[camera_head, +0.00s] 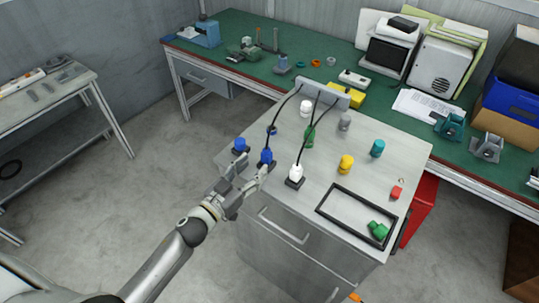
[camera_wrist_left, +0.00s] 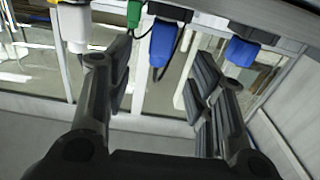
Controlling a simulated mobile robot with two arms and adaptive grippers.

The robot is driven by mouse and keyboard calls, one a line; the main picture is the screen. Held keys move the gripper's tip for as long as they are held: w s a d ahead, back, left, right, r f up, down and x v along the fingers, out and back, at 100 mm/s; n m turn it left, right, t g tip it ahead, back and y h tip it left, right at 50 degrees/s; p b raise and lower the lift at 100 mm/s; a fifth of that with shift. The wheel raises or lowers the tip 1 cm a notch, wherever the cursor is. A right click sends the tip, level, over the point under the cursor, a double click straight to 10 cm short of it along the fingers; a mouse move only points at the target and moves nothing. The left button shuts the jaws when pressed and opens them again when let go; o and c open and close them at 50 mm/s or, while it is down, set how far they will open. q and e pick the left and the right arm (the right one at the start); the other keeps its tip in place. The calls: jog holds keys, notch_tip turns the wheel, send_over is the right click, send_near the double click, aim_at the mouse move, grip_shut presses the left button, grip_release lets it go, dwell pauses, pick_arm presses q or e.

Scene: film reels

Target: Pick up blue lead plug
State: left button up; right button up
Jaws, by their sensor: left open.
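The blue lead plug (camera_head: 266,157), with a black lead rising from its top, stands near the front left edge of the grey cabinet top. In the left wrist view it (camera_wrist_left: 163,43) appears between my two finger lines. My left gripper (camera_head: 250,168) is open and empty, low at the cabinet's front edge, just in front of the blue lead plug. I cannot tell whether a finger touches it. A second blue piece (camera_head: 240,145) with no lead visible stands to its left; it also shows in the left wrist view (camera_wrist_left: 242,52). My right gripper is not in view.
A white lead plug (camera_head: 296,173) stands close to the right of my gripper, and a green lead plug (camera_head: 309,136) farther back. Their black leads run to a grey bar (camera_head: 325,95). Yellow (camera_head: 345,164) and teal (camera_head: 377,148) pieces and a black frame (camera_head: 333,218) lie to the right.

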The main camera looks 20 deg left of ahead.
aim_at(264, 157)
pick_arm(q)
jog(key=shift+w+d, duration=0.3)
jog(key=shift+w, duration=0.3)
jog(key=shift+w+d, duration=0.15)
jog(key=shift+w, duration=0.1)
jog(key=shift+w+d+p, duration=0.15)
jog(key=shift+w+p, duration=0.2)
jog(key=shift+w, duration=0.15)
jog(key=shift+p+x, duration=0.5)
jog(key=shift+x, duration=1.65)
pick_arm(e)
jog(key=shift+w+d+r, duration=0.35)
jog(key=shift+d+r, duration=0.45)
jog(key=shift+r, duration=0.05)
pick_arm(q)
jog(key=shift+c, duration=0.4)
jog(key=c, duration=1)
grip_shut()
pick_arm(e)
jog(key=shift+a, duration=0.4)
